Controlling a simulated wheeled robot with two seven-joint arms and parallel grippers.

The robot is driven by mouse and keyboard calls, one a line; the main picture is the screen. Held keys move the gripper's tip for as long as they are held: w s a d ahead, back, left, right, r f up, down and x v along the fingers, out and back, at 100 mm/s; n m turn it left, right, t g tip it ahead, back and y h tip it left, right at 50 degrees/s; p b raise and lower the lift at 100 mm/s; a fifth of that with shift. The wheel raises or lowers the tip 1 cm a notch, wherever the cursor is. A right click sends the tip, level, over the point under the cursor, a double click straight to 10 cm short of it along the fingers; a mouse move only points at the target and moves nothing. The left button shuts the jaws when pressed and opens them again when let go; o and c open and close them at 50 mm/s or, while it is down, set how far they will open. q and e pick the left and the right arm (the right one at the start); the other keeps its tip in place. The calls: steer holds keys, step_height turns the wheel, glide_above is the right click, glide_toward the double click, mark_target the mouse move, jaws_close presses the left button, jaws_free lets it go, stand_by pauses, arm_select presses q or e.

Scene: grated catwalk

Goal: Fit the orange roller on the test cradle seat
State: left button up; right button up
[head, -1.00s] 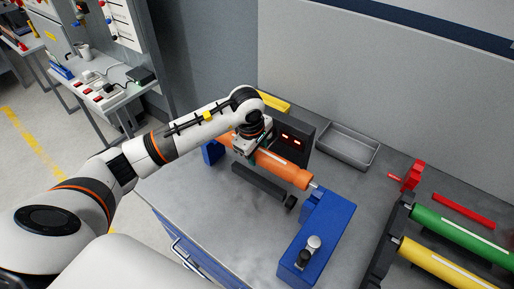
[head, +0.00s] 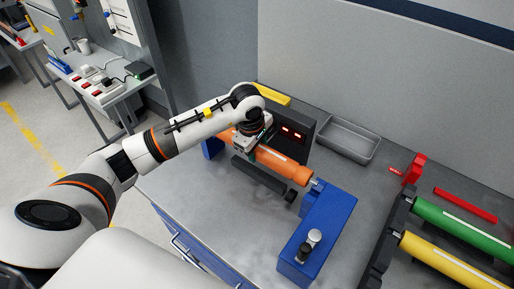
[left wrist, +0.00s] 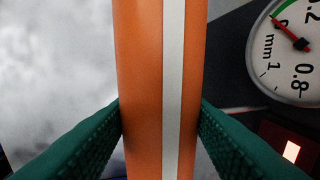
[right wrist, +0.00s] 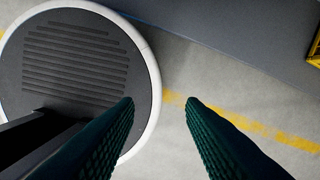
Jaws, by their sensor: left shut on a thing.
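The orange roller (head: 283,166) lies lengthwise across the test cradle, between a blue block (head: 209,147) at the far left and a larger blue block (head: 322,222) at the near right. A thin metal shaft end shows at its right, close to the larger block. I cannot tell whether its ends rest in the seats. My left gripper (head: 247,151) is shut on the roller near its left part. In the left wrist view both green fingers flank the roller (left wrist: 141,80) and its white stripe. My right gripper (right wrist: 160,101) is open and empty over the floor.
A dark box with red displays (head: 293,133) stands behind the roller, and a dark bar (head: 263,179) lies in front. A dial gauge (left wrist: 290,45) is close by. A grey tray (head: 348,139), red stand (head: 413,168), green roller (head: 465,232) and yellow roller (head: 445,264) are right.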

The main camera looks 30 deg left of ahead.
stand_by(0.6)
arm_select(q)
steer(key=shift+b, duration=0.3)
stand_by(0.7)
steer(key=shift+f+b, duration=0.85)
steer(key=shift+b, duration=0.05)
steer(key=shift+f+b, duration=1.35)
steer(key=o, duration=1.9)
